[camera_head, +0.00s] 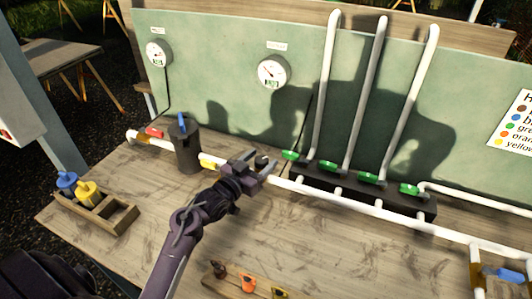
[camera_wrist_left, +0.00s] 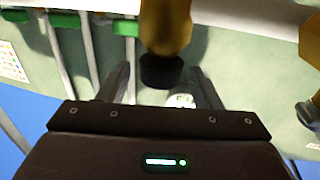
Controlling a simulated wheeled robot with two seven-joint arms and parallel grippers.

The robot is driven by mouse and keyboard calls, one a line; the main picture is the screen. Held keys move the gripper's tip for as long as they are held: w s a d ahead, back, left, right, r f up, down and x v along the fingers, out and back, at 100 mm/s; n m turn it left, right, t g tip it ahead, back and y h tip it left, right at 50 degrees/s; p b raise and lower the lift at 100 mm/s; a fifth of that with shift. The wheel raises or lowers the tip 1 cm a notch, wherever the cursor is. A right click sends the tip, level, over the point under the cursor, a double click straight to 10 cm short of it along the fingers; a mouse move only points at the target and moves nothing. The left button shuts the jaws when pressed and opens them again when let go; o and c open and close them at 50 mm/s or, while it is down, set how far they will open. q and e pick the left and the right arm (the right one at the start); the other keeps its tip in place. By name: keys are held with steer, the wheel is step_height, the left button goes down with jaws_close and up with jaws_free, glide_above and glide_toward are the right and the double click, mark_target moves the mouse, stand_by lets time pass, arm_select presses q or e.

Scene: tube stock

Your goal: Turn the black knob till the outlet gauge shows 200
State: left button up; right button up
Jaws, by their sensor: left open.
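The black knob (camera_head: 262,160) sits on the white pipe run in the middle of the bench, partly hidden by my left gripper (camera_head: 261,163). In the left wrist view the knob (camera_wrist_left: 160,72) shows below a brass body (camera_wrist_left: 166,28), between my two open fingers, with a gap on each side. The right-hand gauge (camera_head: 273,72) on the green panel has a label that looks like "outlet"; its needle points to the upper left, and its digits are too small to read. My right gripper is out of view.
A second gauge (camera_head: 159,53) hangs at the panel's left. A black canister (camera_head: 185,147) stands left of my gripper. Green-handled valves (camera_head: 328,167) and upright white pipes stand close on the right. A wooden holder (camera_head: 108,218) sits at the left.

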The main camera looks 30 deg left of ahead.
arm_select(q)
steer(key=shift+w+d, duration=0.15)
steer(key=shift+w, duration=1.05)
steer(key=shift+w+f, duration=0.1)
steer(key=shift+w, duration=0.1)
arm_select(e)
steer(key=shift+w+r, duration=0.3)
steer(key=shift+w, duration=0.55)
arm_select(q)
steer(key=shift+s, duration=0.1)
steer(key=c, duration=1)
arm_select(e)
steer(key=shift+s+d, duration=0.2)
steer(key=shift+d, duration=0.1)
